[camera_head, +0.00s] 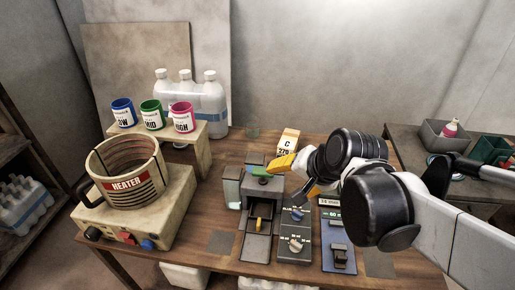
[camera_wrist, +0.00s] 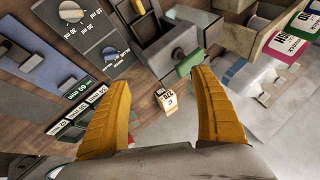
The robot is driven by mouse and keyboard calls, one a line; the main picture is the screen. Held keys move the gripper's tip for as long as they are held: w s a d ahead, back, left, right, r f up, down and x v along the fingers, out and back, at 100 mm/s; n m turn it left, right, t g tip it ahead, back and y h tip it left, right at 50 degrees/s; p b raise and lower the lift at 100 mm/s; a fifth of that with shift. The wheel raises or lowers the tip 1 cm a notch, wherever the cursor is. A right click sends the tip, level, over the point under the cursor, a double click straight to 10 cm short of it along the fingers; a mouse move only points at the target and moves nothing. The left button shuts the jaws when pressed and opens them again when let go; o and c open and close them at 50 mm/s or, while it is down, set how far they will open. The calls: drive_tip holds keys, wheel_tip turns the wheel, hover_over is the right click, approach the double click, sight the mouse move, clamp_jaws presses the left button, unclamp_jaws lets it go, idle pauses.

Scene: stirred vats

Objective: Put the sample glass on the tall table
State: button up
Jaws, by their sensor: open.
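I cannot tell which table is the tall one.
The heater pot (camera_head: 126,172) stands at the left on its base. Blue, green and magenta mugs (camera_head: 152,115) and white bottles (camera_head: 210,100) are at the back left. Control panels (camera_head: 295,232) fill the front middle. A grey side table (camera_head: 405,137) with bins is at the right.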

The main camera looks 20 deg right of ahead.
drive_tip(key=s+a+r+n+h, duration=0.1)
drive_tip(key=s+a+n, duration=0.2)
drive_tip(key=s+n, duration=0.3)
drive_tip(key=shift+s+a+n, duration=0.15)
drive_tip(key=shift+s+n, duration=0.15)
drive_tip(key=shift+n, duration=1.1)
